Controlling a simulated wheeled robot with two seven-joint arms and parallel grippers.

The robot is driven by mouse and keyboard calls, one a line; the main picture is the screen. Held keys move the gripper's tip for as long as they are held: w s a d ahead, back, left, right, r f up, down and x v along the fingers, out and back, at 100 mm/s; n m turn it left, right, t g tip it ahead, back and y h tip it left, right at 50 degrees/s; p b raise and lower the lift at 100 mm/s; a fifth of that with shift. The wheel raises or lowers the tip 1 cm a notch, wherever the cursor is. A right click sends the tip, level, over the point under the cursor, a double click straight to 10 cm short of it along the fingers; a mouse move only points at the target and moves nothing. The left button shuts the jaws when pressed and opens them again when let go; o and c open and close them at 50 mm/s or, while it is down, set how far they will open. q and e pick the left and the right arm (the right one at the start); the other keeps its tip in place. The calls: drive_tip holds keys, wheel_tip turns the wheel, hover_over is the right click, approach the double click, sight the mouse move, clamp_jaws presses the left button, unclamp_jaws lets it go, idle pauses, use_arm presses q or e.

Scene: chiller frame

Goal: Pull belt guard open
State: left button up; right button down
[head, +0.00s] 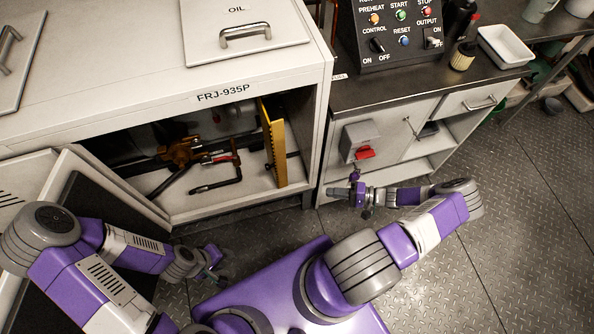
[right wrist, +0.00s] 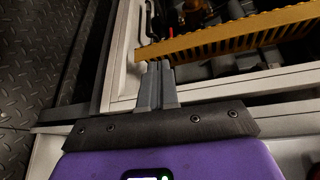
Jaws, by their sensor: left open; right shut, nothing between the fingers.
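The belt guard (head: 272,142) is a yellow upright panel with a slotted edge, inside the right part of the open FRJ-935P cabinet. It also shows in the right wrist view (right wrist: 235,36), running across the top behind my fingertips. My right gripper (head: 332,192) is near the cabinet's front right corner, to the right of the guard. Its fingers are shut and empty in the right wrist view (right wrist: 158,66), apparently in front of the guard's near end. I cannot tell whether they touch it. My left gripper (head: 218,266) is open and low, left of my base, away from the guard.
The cabinet frame (head: 324,110) stands between guard and right counter. Brown pipes and a red-handled valve (head: 222,158) are left of the guard. An open cabinet door (head: 110,188) is at left. A switch box (head: 359,141) is right. The metal floor (head: 490,200) is clear at right.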

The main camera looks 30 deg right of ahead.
drive_tip(key=s+d+r+m+t+h, duration=0.1)
drive_tip(key=s+d+t, duration=0.1)
drive_tip(key=d, duration=0.2)
drive_tip(key=s+d+r+t+h, duration=0.1)
drive_tip(key=s+d+t, duration=0.1)
drive_tip(key=d+t, duration=0.15)
use_arm(q)
wheel_tip(320, 180, down, 3)
drive_tip(key=b, duration=0.2)
drive_tip(key=shift+r+b, duration=0.2)
drive_tip(key=shift+b, duration=0.15)
use_arm(e)
drive_tip(key=a+f+x, duration=0.1)
drive_tip(key=x, duration=1)
drive_tip(key=s+a+x, duration=0.1)
drive_tip(key=x, duration=1)
drive_tip(key=shift+a+f+g, duration=0.45)
drive_tip(key=shift+f, duration=0.1)
use_arm(q)
drive_tip(key=shift+r, duration=0.1)
use_arm(e)
drive_tip(key=shift+s, duration=0.2)
